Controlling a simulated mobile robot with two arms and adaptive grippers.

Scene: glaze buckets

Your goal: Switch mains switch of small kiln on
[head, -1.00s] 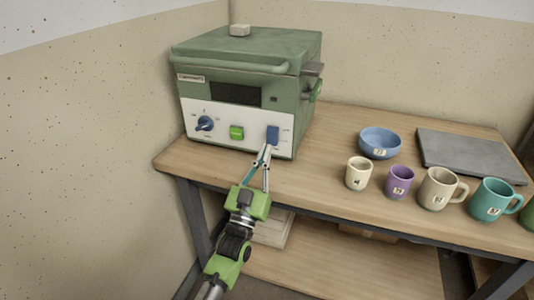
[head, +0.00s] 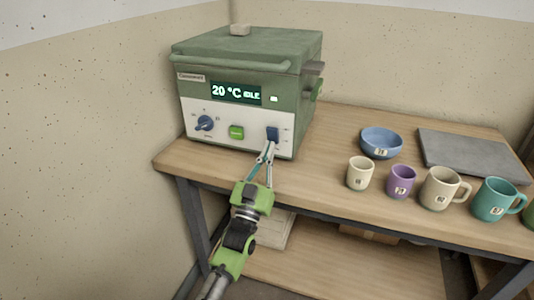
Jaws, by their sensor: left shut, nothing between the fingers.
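The small kiln (head: 245,75) is a green box with a white front panel, standing at the left end of the table. Its display (head: 236,93) is lit and reads "20 °C IDLE"; a small lamp (head: 274,99) beside it glows. The blue mains switch (head: 272,133) sits at the right of the panel. My left gripper (head: 269,145) is shut and empty, with its fingertips just below the switch; I cannot tell whether they touch it. A blue dial (head: 204,123) and a green button (head: 236,132) are further left. My right gripper is not in view.
On the wooden table (head: 315,160) right of the kiln stand a blue bowl (head: 380,142), a cream cup (head: 360,173), a purple cup (head: 401,181), a cream mug (head: 440,188) and a teal mug (head: 493,199). A grey slab (head: 470,155) lies behind them.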

